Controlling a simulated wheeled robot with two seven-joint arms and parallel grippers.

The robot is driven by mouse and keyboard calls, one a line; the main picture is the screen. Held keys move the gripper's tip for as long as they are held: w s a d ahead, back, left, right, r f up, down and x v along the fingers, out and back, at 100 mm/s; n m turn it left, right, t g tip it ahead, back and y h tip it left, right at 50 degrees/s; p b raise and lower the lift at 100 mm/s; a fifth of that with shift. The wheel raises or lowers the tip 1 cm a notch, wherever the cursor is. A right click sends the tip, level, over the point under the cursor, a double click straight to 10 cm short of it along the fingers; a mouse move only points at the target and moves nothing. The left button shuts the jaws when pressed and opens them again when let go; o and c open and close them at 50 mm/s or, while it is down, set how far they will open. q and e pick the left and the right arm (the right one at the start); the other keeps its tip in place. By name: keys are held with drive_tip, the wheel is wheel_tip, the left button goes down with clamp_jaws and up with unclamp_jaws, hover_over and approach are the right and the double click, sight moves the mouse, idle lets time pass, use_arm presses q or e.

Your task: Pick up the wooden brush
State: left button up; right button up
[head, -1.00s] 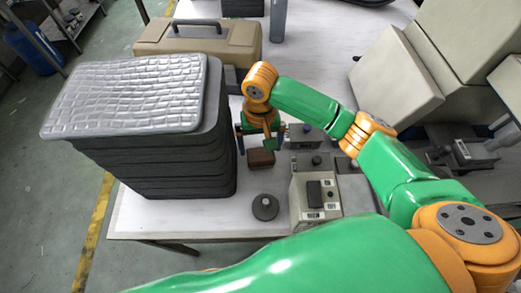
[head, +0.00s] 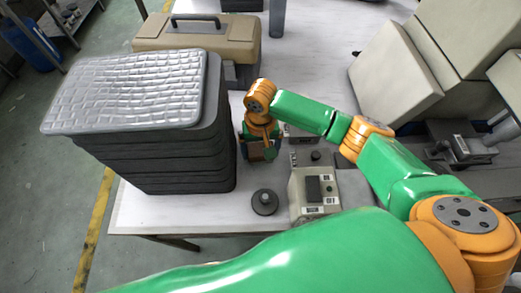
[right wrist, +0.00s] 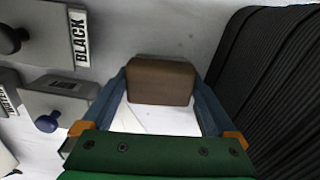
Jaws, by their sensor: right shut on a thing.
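The wooden brush is a small brown block; in the right wrist view the brush (right wrist: 160,82) sits between the two blue fingers at their tips. My right gripper (right wrist: 160,92) is shut on it, one finger on each side. In the head view my right gripper (head: 259,152) is low over the white table, just right of the stack of trays, and hides most of the brush. I cannot tell whether the brush still touches the table. My left gripper is not in view.
A tall stack of dark trays with a silver quilted top (head: 125,92) stands close on the left. A round dark knob-topped piece (head: 265,202) and a grey control box (head: 314,196) stand in front and to the right. A tan toolbox (head: 200,42) is behind.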

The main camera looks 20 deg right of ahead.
sight(260, 149)
wheel_tip(260, 149, up, 9)
drive_tip(key=shift+r+p, duration=0.1)
drive_tip(key=shift+p, duration=0.25)
wheel_tip(260, 149, up, 19)
drive_tip(key=p, duration=0.4)
drive_tip(key=shift+f+p, duration=0.2)
drive_tip(key=shift+p, duration=0.1)
